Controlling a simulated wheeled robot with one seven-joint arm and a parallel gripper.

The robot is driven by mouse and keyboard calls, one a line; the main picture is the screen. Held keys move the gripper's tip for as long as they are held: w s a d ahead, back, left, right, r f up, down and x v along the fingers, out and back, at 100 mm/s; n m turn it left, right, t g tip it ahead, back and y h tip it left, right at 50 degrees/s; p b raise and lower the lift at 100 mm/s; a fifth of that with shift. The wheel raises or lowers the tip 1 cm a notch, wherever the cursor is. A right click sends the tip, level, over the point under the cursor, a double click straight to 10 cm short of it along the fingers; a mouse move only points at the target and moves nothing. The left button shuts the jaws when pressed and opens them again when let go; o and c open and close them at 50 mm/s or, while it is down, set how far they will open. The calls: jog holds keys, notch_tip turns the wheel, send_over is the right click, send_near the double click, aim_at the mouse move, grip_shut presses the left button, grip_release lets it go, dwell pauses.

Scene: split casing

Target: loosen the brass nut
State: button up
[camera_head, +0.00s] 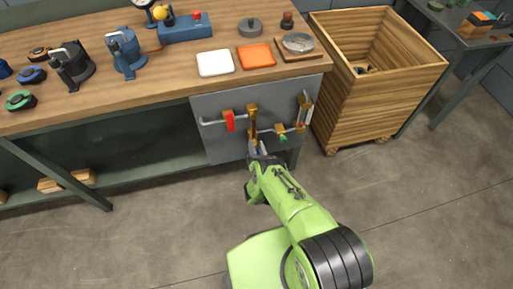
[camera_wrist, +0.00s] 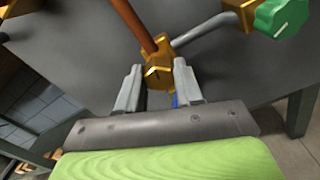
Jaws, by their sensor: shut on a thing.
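The brass nut (camera_wrist: 157,74) is a gold-coloured, angular piece at the foot of an upright copper-coloured pipe, in front of the grey panel (camera_head: 215,145). My gripper (camera_wrist: 157,82) has one finger on each side of it and is shut on it. In the head view my gripper (camera_head: 258,149) reaches up to the lower middle of the panel, and the fingers and my wrist partly hide the nut. A small blue part shows between the fingers in the wrist view; I cannot tell what it is.
A green handle (camera_wrist: 281,17) sits on a brass valve to the right of the nut. A red handle (camera_head: 230,121) is on the left pipe, and a gauge-like tube (camera_head: 303,114) on the right. The workbench (camera_head: 180,84) stands above; a wooden crate (camera_head: 335,112) is right.

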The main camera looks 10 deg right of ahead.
jog(key=shift+s+f, duration=0.1)
dwell(0.3)
jog(key=o, duration=1)
jog(key=shift+o, duration=0.2)
